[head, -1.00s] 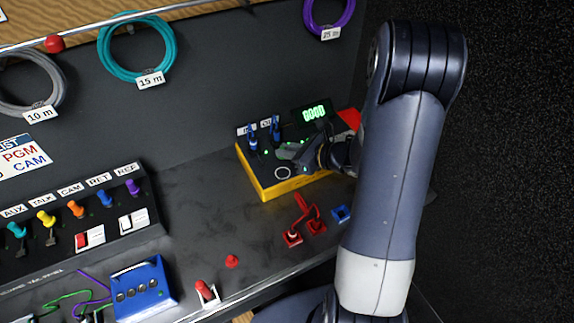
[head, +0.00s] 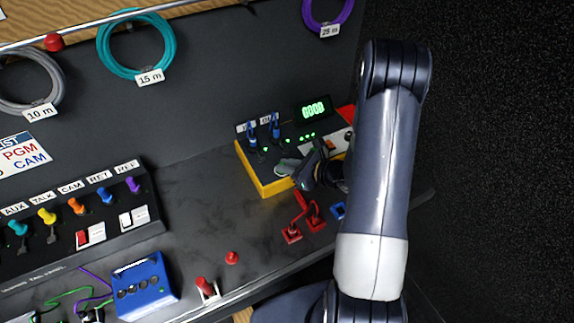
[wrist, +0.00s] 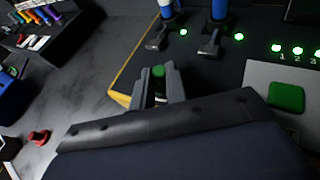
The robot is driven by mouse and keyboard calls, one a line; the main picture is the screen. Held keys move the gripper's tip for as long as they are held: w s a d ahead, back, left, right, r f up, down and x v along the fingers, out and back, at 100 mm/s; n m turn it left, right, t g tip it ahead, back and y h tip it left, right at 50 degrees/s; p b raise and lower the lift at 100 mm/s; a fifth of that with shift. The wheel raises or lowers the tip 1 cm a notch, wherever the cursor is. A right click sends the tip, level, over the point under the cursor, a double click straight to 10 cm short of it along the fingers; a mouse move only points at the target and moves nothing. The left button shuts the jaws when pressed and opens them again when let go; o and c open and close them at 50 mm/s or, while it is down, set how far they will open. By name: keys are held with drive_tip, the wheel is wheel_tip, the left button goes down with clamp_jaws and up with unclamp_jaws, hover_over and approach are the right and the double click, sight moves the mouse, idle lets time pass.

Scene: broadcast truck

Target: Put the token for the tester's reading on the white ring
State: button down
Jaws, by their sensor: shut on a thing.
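The cable tester (head: 262,182) is a yellow-edged box with a dark top. Its lit green display (head: 313,110) seems to read GOOD, though the characters are blurred. My gripper (head: 284,168) is low over the tester's near left part. In the wrist view my gripper (wrist: 158,88) is shut on a small green token (wrist: 158,72), held upright between the fingers. The white ring is not visible now; my gripper covers that part of the tester top. I cannot tell whether the token touches the surface.
Two blue plugs (head: 275,128) stand at the tester's back left. A pale plate with a green block (wrist: 286,97) lies right of my gripper. Red connectors (head: 314,215) and a blue one (head: 338,210) lie in front.

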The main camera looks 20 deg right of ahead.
drive_tip(key=shift+f, duration=0.2)
drive_tip(key=c, duration=1.4)
unclamp_jaws()
drive_tip(key=shift+r, duration=0.15)
drive_tip(key=shift+r, duration=0.15)
drive_tip(key=b+v, duration=0.1)
drive_tip(key=v, duration=1.1)
